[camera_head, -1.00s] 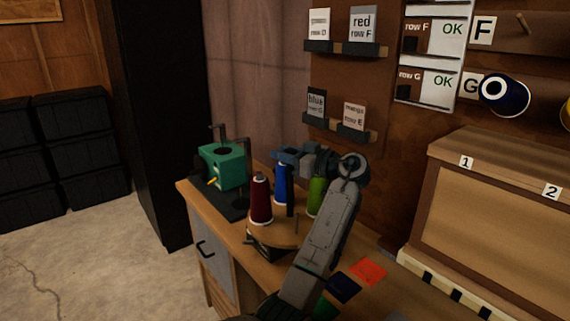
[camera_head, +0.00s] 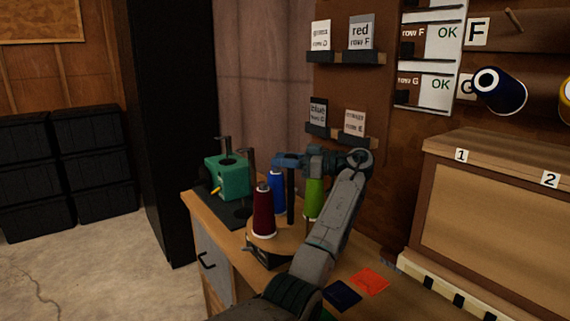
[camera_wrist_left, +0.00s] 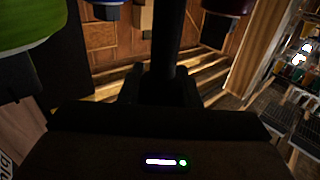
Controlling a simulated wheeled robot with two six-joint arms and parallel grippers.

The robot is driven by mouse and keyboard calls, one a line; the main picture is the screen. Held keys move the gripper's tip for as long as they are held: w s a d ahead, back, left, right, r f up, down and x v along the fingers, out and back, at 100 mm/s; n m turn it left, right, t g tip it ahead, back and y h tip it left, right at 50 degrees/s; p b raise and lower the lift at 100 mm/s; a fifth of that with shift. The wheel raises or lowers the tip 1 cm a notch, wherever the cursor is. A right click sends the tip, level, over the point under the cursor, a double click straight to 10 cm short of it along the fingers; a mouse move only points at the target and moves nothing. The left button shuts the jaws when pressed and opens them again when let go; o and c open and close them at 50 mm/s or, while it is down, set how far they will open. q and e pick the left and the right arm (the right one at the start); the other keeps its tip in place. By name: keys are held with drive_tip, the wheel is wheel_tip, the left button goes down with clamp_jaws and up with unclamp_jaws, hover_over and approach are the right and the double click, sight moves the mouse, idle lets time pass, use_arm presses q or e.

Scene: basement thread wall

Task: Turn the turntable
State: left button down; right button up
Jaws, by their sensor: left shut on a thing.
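The turntable (camera_head: 273,247) is a round wooden disc on a dark base, near the front of the wooden bench. A dark red spool (camera_head: 264,212), a blue spool (camera_head: 277,190) and a bright green spool (camera_head: 313,198) stand upright on it. A dark upright post (camera_head: 291,202) rises among them. My left gripper (camera_head: 290,162) reaches over from the right and is shut on the post near its top. In the left wrist view the post (camera_wrist_left: 165,40) runs between the fingers, with the green spool (camera_wrist_left: 30,25) at upper left. My right gripper is not in view.
A teal box-shaped device (camera_head: 228,177) stands behind and left of the turntable. A wooden cabinet (camera_head: 500,200) with numbered labels borders the bench. A blue spool (camera_head: 498,90) hangs on the wall.

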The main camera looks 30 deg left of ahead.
use_arm(q)
drive_tip(key=shift+f, duration=0.15)
idle(0.4)
drive_tip(key=c, duration=1.1)
unclamp_jaws()
drive_tip(key=shift+s+a, duration=0.1)
drive_tip(key=shift+a, duration=0.05)
drive_tip(key=shift+o, duration=0.2)
drive_tip(key=v, duration=0.7)
drive_tip(key=shift+w+d+b, duration=0.2)
drive_tip(key=shift+d+b, duration=0.05)
drive_tip(key=shift+b, duration=0.2)
